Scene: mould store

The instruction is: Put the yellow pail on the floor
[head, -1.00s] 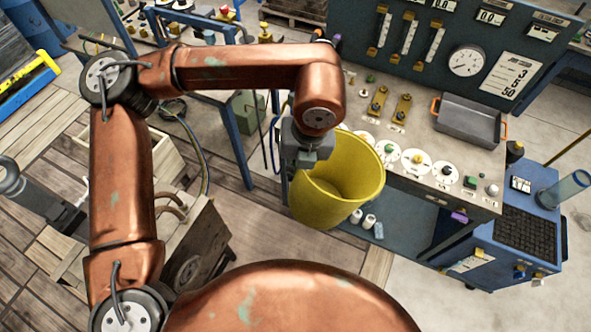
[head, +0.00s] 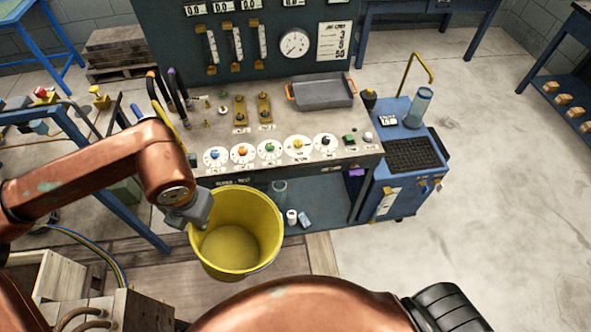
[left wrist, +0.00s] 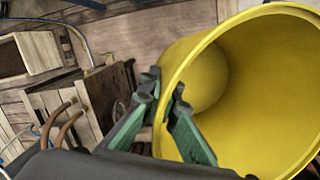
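The yellow pail (head: 265,222) is in front of the left part of the control bench in the head view, its open top facing up towards me and its inside looking empty. My left gripper (head: 198,212) is at the pail's left rim. In the left wrist view the green fingers of this gripper (left wrist: 163,108) are closed on the wall of the pail (left wrist: 262,85), one finger inside and one outside. The pail seems to hang above the floor (head: 460,230); its underside is hidden. My right gripper is not in view.
The control bench (head: 300,165) carries dials, knobs and a grey tray (head: 322,92). A blue cart (head: 412,170) stands at its right end. A wooden crate (head: 62,275) is at lower left. Bare concrete floor lies open on the right.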

